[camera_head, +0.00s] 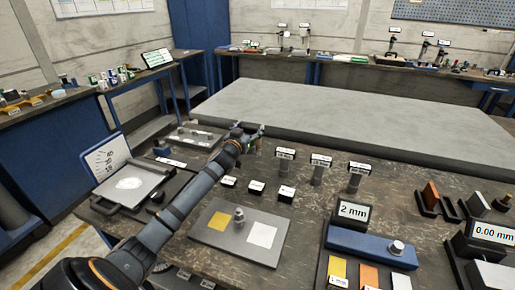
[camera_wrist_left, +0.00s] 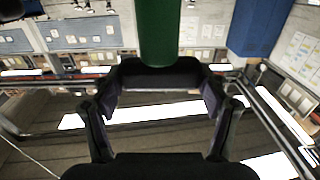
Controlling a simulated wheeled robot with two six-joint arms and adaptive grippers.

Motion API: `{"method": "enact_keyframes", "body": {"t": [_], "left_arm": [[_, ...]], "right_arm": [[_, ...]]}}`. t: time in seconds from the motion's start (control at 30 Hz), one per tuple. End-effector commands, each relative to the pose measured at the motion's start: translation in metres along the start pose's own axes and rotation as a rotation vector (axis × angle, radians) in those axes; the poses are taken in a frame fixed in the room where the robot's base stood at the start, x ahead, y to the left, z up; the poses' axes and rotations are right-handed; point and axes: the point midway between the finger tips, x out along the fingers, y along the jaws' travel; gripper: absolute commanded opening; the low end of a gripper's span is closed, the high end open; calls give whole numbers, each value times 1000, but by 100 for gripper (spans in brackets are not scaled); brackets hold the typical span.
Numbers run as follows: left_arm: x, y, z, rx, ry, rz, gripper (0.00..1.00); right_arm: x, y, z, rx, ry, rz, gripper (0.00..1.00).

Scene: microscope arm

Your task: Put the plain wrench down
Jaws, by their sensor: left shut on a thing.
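My left gripper (camera_head: 257,133) is held out over the back of the workbench, near the edge of the grey slab. In the left wrist view the gripper (camera_wrist_left: 160,80) is shut on a green, bar-like thing (camera_wrist_left: 159,35), which I take to be the plain wrench. It runs up out of the top of that view, so its far end is hidden. In the head view the held thing is too small to make out clearly. My right gripper is not in view.
A grey plate (camera_head: 204,235) with a yellow and a white square, small black labelled blocks (camera_head: 257,188) and labelled posts (camera_head: 320,173) stand on the bench (camera_head: 310,205). A scale-like tray (camera_head: 130,186) is at left. The big grey slab (camera_head: 350,115) behind is clear.

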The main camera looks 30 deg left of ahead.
Motion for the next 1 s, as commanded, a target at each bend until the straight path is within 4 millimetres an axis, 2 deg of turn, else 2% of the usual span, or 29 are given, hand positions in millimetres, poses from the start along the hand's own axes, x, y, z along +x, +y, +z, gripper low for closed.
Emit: {"method": "enact_keyframes", "body": {"t": [0.03, 0.2, 0.4, 0.6, 0.93, 0.97, 1.0], "left_arm": [[-1, 9, 11, -5, 0, 2, 24], [-2, 26, 31, -2, 2, 2, 24], [-3, 30, 36, -1, 2, 2, 24], [-3, 33, 67, 0, 0, 2, 24], [-3, 33, 71, 1, 2, 3, 24], [-3, 33, 72, 1, -1, 2, 79], [-3, 33, 72, 1, -1, 2, 84]], "right_arm": [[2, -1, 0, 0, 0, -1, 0], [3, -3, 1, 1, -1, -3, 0], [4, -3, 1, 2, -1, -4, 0], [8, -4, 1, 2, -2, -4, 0], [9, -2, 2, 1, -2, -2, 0], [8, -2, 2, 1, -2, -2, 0], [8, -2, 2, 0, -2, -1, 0]]}}
